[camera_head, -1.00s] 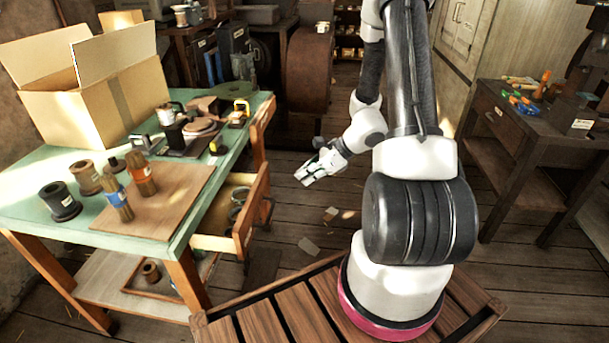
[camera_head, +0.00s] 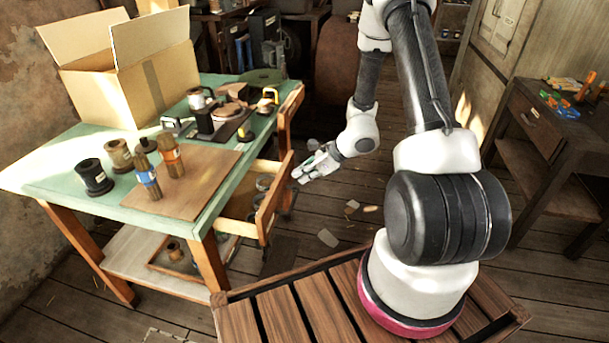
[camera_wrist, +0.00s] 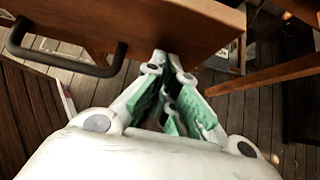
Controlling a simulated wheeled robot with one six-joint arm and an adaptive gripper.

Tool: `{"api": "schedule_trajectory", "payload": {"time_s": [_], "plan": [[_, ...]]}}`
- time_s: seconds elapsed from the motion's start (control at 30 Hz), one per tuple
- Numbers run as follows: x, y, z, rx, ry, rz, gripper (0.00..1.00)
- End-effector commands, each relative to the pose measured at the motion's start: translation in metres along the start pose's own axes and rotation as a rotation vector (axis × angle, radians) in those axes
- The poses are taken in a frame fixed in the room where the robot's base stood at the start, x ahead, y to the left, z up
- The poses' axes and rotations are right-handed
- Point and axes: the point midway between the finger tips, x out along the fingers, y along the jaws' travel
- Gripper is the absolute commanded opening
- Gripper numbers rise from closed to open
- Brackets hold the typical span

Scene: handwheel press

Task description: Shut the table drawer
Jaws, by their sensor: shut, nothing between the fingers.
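The table drawer (camera_head: 272,206) stands open on the right side of the green-topped table (camera_head: 62,172), with its wooden front out from the table and its inside showing. My gripper (camera_head: 299,176) is shut and empty, just outside the drawer front. In the wrist view the drawer front (camera_wrist: 190,22) spans the top, and its dark bar handle (camera_wrist: 65,63) is left of my gripper (camera_wrist: 172,62). The fingertips are at the lower edge of the drawer front; I cannot tell whether they touch it.
Small round items lie in the drawer. A dark side table (camera_head: 545,130) stands at the right. Scraps (camera_head: 328,238) lie on the floor.

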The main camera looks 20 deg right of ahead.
Motion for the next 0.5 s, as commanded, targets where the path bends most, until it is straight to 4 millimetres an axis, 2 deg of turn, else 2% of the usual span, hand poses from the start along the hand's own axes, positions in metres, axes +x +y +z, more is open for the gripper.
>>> {"api": "schedule_trajectory", "payload": {"time_s": [0.27, 0.5], "plan": [[0.01, 0.0, 0.011, -0.003, -0.001, 0.001, 0.0], [0.043, 0.001, 0.043, -0.005, -0.001, 0.003, 0.0]]}}
